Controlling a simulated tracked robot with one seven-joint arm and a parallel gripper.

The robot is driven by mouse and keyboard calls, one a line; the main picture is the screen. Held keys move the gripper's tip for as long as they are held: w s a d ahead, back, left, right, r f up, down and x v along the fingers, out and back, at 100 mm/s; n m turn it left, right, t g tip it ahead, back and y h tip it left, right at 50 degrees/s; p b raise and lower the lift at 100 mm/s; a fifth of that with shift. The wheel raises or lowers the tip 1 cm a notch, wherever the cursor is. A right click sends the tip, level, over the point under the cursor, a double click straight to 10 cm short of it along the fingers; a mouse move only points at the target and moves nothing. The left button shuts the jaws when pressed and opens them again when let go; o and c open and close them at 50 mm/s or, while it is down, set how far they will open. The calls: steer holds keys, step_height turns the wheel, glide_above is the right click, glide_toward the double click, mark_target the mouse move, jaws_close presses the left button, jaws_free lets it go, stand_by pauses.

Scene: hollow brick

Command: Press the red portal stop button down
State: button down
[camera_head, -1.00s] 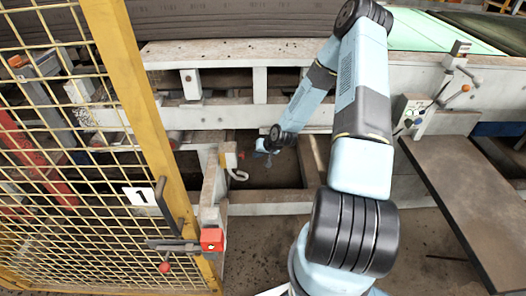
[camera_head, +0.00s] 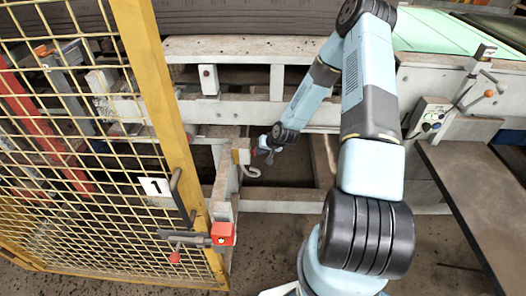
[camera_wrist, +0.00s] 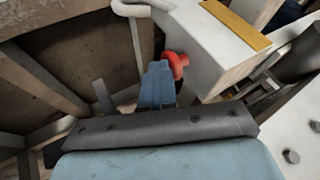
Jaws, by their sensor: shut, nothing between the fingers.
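The red stop button (camera_wrist: 177,62) is a mushroom-shaped knob on the side of a pale box (camera_wrist: 215,50) with a yellow top edge, in the wrist view. In the head view the button (camera_head: 254,152) is a small red spot on the right side of that box (camera_head: 240,156). My gripper (camera_wrist: 158,82) is shut and empty, its blue-grey fingertips just left of the button. In the head view my gripper (camera_head: 266,146) is right beside the button. I cannot tell whether the fingers touch it.
A yellow mesh fence (camera_head: 165,100) stands on the left, with a red box (camera_head: 222,234) at its latch. White machine beams (camera_head: 230,106) run behind my gripper. A control panel (camera_head: 430,116) and dark plate (camera_head: 470,190) are at the right.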

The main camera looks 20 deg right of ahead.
steer(key=shift+w+a+r, duration=0.1)
steer(key=shift+a, duration=0.55)
steer(key=s+d+r, duration=0.6)
steer(key=d+r, duration=0.1)
steer(key=d, duration=0.1)
steer(key=shift+s+r, duration=0.15)
steer(key=shift+r, duration=0.15)
steer(key=shift+d, duration=0.15)
